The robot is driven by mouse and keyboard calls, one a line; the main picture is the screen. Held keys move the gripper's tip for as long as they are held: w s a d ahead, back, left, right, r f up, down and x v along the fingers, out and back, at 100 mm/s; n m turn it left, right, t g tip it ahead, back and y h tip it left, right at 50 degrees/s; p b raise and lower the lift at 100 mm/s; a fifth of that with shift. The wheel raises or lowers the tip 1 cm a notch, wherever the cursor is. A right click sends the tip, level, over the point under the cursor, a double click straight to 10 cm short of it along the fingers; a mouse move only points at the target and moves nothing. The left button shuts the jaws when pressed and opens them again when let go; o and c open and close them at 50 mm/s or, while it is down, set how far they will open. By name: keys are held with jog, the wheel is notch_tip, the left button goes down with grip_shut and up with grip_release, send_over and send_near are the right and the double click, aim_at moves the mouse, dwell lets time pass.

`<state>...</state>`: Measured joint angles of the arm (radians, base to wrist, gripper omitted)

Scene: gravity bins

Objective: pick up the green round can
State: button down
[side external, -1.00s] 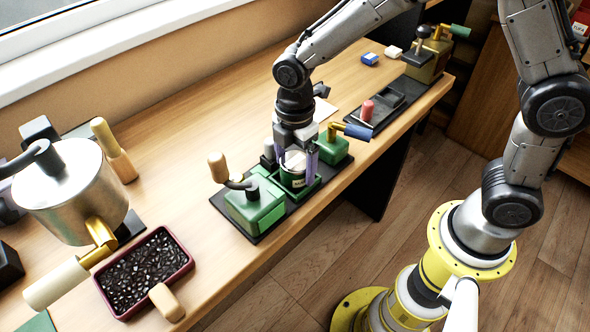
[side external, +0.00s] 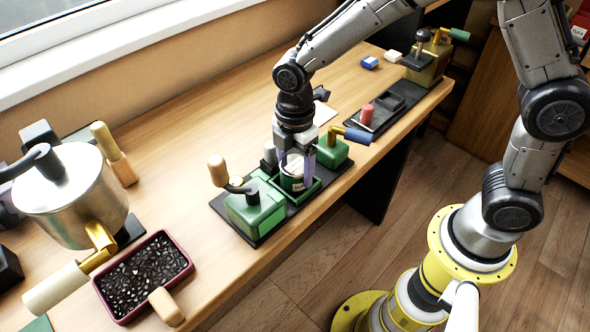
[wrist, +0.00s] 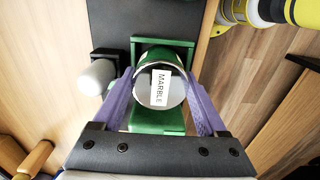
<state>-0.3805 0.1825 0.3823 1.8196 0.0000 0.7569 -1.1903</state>
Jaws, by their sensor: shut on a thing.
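The green round can (side external: 292,179) stands upright in a green holder on a black base, between green machine parts. In the wrist view the can (wrist: 160,77) shows its pale top with a label reading "MARBLE". My gripper (side external: 296,170) points down over it, and its purple fingers lie on both sides of the can, shut on it. The fingers also show in the wrist view (wrist: 160,85). In the side view the fingers hide part of the can. I cannot tell whether the can is clear of the holder floor.
A green box with a wooden-knobbed crank (side external: 256,208) stands close left of the can, and another green block with a blue handle (side external: 332,152) close right. A metal pot (side external: 72,195) and a maroon tray of dark pieces (side external: 145,275) are at left. The table's front edge is near.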

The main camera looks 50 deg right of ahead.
jog(key=shift+r, duration=0.15)
jog(key=shift+r, duration=0.25)
notch_tip(320, 180, up, 2)
jog(key=shift+r, duration=0.1)
jog(key=s+d+r, duration=0.5)
jog(key=s+r, duration=0.5)
jog(key=s, duration=0.3)
jog(key=shift+d, duration=0.1)
